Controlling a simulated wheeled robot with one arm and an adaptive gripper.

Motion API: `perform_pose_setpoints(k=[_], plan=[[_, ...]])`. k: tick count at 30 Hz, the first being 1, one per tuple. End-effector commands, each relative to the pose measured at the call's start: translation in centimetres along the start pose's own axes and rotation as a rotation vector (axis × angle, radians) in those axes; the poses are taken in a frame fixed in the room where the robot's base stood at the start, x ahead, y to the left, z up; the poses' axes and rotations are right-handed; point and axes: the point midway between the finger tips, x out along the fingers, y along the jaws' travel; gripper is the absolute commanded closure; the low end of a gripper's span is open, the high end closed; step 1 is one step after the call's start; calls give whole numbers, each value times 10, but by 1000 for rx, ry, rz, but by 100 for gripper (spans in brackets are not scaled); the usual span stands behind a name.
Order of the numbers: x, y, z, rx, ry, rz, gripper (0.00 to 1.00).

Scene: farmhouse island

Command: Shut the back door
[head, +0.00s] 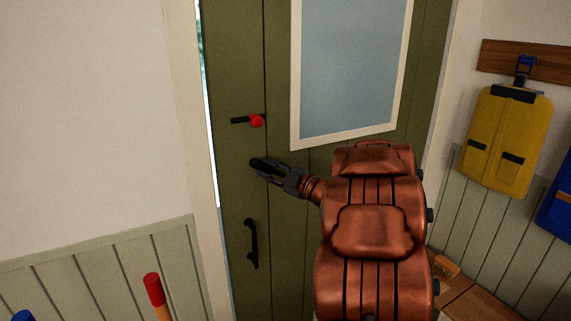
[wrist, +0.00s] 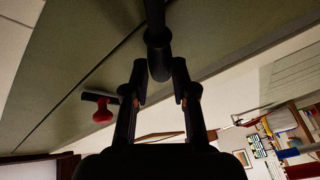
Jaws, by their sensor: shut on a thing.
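The back door (head: 235,190) is olive green with a pale-framed window. A bright strip shows along its left edge, so it looks slightly ajar. My gripper (head: 272,168) is at its left part, below a red-knobbed latch (head: 256,120) and above a black pull handle (head: 252,243), overlapping neither. In the wrist view, my gripper (wrist: 159,68) has its fingers on either side of a black door handle (wrist: 157,38) and is shut on it. The red-knobbed latch (wrist: 103,110) is left of the fingers there.
A yellow bag (head: 508,140) hangs from a wooden rail (head: 535,62) on the right wall, above a wooden bench (head: 485,300). A red-topped post (head: 153,290) stands at the lower left. The wrist view shows shelves (wrist: 285,130) at the right.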

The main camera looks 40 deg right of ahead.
Motion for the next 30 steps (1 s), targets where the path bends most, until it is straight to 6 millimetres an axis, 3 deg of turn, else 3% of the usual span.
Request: perform_pose_setpoints(k=[12, 27, 30], plan=[[-9, 1, 2, 5, 1, -3, 100], [-8, 1, 2, 5, 3, -4, 49], [-7, 0, 1, 5, 4, -5, 48]])
